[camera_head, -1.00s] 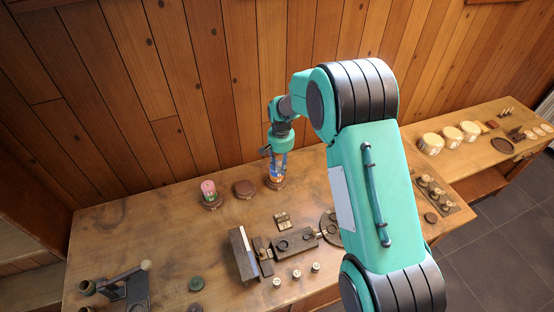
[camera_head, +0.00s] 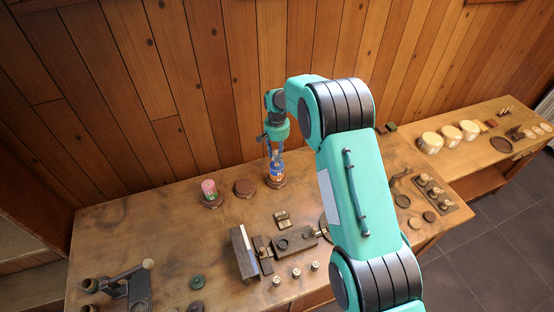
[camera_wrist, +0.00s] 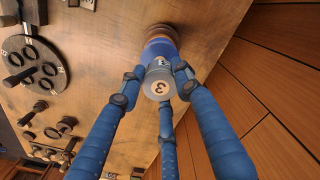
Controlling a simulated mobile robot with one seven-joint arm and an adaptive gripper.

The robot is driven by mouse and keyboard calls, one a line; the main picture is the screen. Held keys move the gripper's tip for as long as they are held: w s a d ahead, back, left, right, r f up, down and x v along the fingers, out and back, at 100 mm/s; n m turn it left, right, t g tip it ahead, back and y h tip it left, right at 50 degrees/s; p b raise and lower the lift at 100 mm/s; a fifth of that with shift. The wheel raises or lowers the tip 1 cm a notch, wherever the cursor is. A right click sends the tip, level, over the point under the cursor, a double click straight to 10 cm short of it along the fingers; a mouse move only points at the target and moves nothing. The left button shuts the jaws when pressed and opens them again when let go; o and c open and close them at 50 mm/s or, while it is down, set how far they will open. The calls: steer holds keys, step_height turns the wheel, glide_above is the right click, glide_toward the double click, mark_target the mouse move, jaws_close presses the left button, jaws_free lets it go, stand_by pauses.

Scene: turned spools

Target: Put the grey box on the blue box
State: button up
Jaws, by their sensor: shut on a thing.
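The grey box is a round grey piece (camera_wrist: 158,84) with a "3" on its pale end. My gripper (camera_wrist: 156,88), with blue fingers, is shut around it in the wrist view. The blue box (camera_wrist: 160,49) is a round blue piece directly behind the grey one, in line with it. I cannot tell whether grey and blue touch. In the head view my gripper (camera_head: 275,152) points down over the blue box (camera_head: 277,170), at the back of the table; the fingers partly hide the grey piece.
An empty brown disc (camera_head: 245,188) lies between. A dark wooden fixture (camera_head: 285,245) and small pegs are in front. The plank wall (camera_head: 190,90) rises close behind.

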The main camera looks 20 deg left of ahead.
steer(key=shift+f+p, duration=0.5)
steer(key=shift+f, duration=1.25)
steer(key=shift+f, duration=0.1)
steer(key=o, duration=1)
steer(key=shift+c, duration=0.2)
steer(key=shift+r+b, duration=1.1)
steer(key=shift+r, duration=5.05)
